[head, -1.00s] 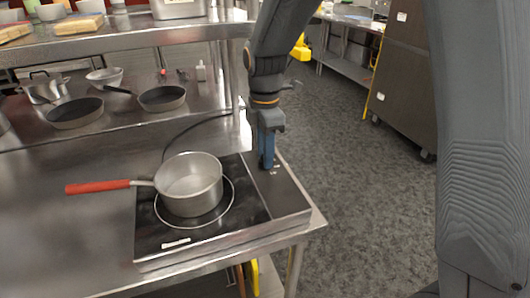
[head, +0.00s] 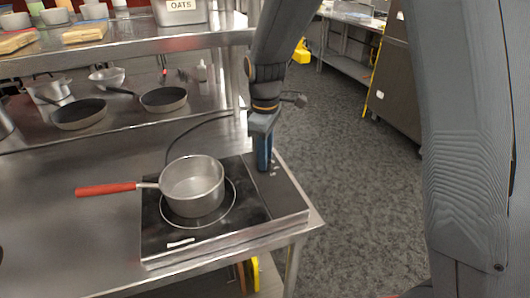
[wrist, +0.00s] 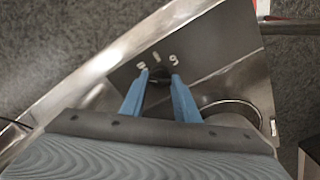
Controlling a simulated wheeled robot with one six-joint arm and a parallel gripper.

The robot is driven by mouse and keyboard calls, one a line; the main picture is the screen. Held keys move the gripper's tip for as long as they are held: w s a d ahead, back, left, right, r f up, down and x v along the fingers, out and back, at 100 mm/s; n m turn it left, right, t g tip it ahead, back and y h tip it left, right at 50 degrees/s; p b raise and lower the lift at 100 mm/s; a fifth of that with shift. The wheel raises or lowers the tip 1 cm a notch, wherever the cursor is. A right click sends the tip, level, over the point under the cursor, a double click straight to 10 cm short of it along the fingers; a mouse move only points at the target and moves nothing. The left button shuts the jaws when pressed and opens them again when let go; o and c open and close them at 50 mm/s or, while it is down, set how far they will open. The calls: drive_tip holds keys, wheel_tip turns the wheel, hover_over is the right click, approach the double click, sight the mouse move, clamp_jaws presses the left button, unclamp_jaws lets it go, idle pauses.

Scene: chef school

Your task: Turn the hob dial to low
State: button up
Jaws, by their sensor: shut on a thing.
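The hob (head: 180,240) is a black cooktop with a steel edge and a grey control strip (head: 284,190) on its right side. The dial (wrist: 158,76) is a small dark knob on that strip, with pale markings just beyond it in the wrist view. My gripper (wrist: 160,84) points down with its blue fingers on either side of the dial and is shut on it. In the head view my gripper (head: 263,165) stands at the far end of the strip and hides the dial. Which marking the dial points to cannot be read.
A steel saucepan (head: 194,190) with a red handle sits on the hob's ring, left of my gripper. A cable runs behind the hob. A steel shelf (head: 200,42) stands at the back left, with pans below it. Open floor lies to the right.

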drive_tip(key=m+p, duration=0.1)
drive_tip(key=m, duration=0.4)
drive_tip(key=shift+r+m+p, duration=0.1)
drive_tip(key=shift+m+p, duration=0.2)
drive_tip(key=m+p, duration=0.1)
drive_tip(key=m, duration=0.5)
drive_tip(key=m+p, duration=0.1)
drive_tip(key=m, duration=0.5)
drive_tip(key=shift+m+p, duration=0.3)
drive_tip(key=shift+p, duration=0.1)
drive_tip(key=m+p, duration=0.1)
drive_tip(key=m, duration=0.4)
drive_tip(key=shift+m, duration=0.3)
drive_tip(key=o, duration=1)
drive_tip(key=shift+o, duration=0.2)
drive_tip(key=shift+r+b, duration=1.35)
drive_tip(key=shift+r, duration=2.5)
